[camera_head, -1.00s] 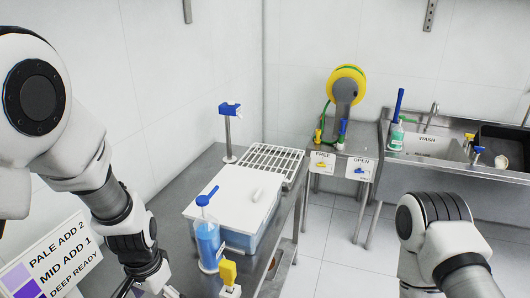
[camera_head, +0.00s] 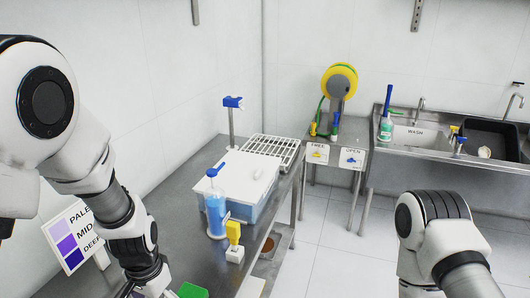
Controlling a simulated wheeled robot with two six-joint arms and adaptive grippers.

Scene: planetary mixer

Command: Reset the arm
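My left arm comes in from the left over the near part of the metal table. Its gripper (camera_head: 132,293) is cut off at the bottom edge, so its fingers are mostly hidden. My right arm stands at the lower right over the floor, and its gripper is outside the picture. On the table stand a blue liquid bottle (camera_head: 216,212) with a pump top, a white-lidded tub (camera_head: 243,178) and a small yellow-topped device (camera_head: 234,235). No object is visibly held.
A purple-shaded sign (camera_head: 66,240) stands at the left of the table, partly behind my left arm. A green object (camera_head: 192,290) shows at the bottom edge. A yellow hose reel (camera_head: 339,82) and a wash sink (camera_head: 420,137) stand at the back. Floor between is clear.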

